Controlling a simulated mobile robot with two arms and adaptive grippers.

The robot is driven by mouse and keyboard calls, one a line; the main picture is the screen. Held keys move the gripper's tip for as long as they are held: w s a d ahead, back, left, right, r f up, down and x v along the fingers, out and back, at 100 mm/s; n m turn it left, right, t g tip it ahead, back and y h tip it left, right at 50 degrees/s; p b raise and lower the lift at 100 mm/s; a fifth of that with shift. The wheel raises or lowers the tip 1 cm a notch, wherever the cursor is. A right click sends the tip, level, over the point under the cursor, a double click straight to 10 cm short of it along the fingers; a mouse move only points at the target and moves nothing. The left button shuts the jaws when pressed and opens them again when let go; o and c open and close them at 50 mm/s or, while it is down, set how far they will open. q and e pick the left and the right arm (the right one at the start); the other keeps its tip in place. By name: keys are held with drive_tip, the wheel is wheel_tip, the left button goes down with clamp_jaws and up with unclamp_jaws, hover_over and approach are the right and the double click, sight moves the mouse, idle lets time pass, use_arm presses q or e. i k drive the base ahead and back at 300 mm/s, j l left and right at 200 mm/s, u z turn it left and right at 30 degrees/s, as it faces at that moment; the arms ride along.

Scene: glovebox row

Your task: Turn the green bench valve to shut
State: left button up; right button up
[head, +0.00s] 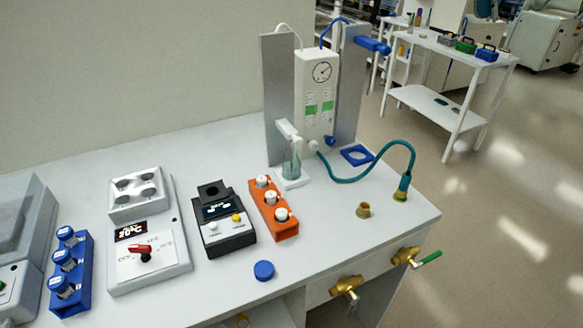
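The green bench valve (408,256) is a brass body mounted on the front face of the white bench, near its right corner. Its green lever (430,257) sticks out to the right and slightly up from the brass body. A second brass valve (345,287) sits to its left on the same front face; its handle colour is hard to make out. Neither of my grippers shows in the head view, so whether they are open or shut is hidden.
The bench top (330,237) holds an orange rack (285,228), a black device (228,240), a heater with a red knob (148,262), a blue rack (80,280) and a blue cap (264,270). A teal hose (400,150) ends near the right corner. Floor (490,260) right of the bench is clear.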

sight(428, 259)
drive_tip(key=i+l+z, duration=0.1)
drive_tip(key=l+z, duration=0.2)
drive_tip(key=i+l+z, duration=0.1)
drive_tip(key=l+z, duration=0.15)
drive_tip(key=i+l+z, duration=0.15)
drive_tip(key=l+z, duration=0.15)
drive_tip(key=l, duration=0.1)
